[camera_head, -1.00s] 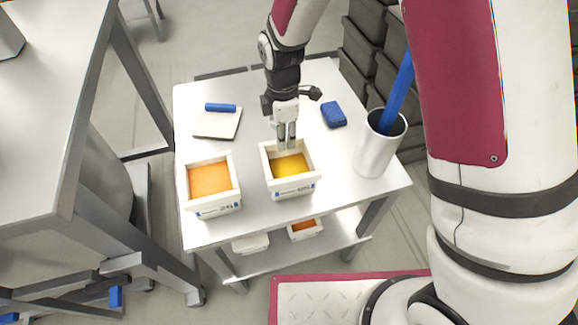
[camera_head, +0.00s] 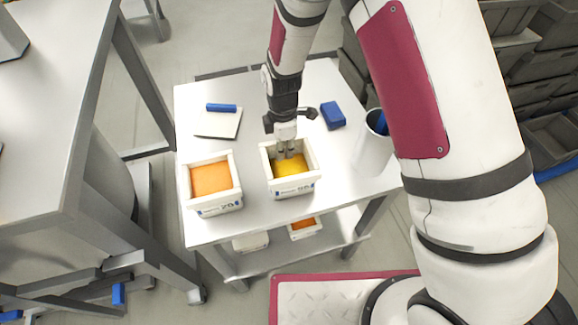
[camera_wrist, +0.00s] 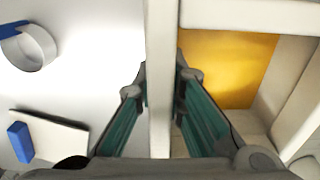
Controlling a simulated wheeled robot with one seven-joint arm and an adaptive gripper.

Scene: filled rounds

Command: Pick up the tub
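A white square-rimmed tub (camera_head: 292,188) with a yellow fill (camera_head: 291,168) stands near the front of the small table. A second white tub (camera_head: 219,205) with an orange fill stands to its left. My gripper (camera_head: 287,151) points down at the far wall of the yellow-filled tub. In the wrist view, that tub's wall (camera_wrist: 161,60) runs between my two fingers (camera_wrist: 163,78), one outside over the table and one inside over the yellow fill. The fingers look open, very close to the wall; firm contact cannot be made out.
The table (camera_head: 257,222) also carries a white cup (camera_head: 372,152) with a blue item, a blue block (camera_head: 332,115), and a pale slab (camera_head: 217,125) with a blue bar (camera_head: 221,107). Small tubs sit on the lower shelf. Grey crates (camera_head: 510,45) stand behind at right; another table (camera_head: 45,110) is at left.

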